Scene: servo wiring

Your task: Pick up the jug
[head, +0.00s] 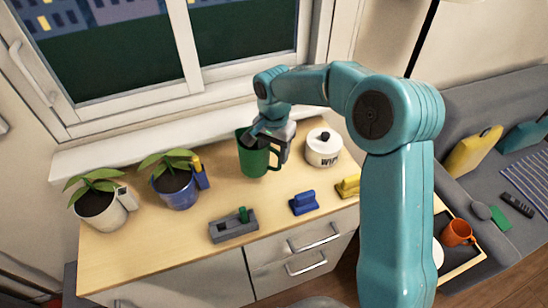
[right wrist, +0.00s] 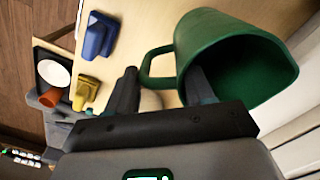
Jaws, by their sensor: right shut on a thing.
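The green jug (head: 253,161) is upright at the back of the wooden sideboard top, below the window. My right gripper (head: 267,133) reaches down to its rim on the handle side and is shut on it. In the right wrist view the jug (right wrist: 228,42) shows its open mouth and its handle. The handle side lies between the fingertips of my right gripper (right wrist: 163,88), one finger by the mouth and one outside the handle. Exactly where the fingers touch is partly hidden. I cannot tell whether the base touches the top. My left gripper is not in view.
A white lidded pot (head: 323,150) stands close right of the jug. A blue-potted plant (head: 177,190) and a white-potted plant (head: 103,212) stand left. A grey holder (head: 233,229), a blue block (head: 303,203) and a yellow block (head: 348,187) lie in front.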

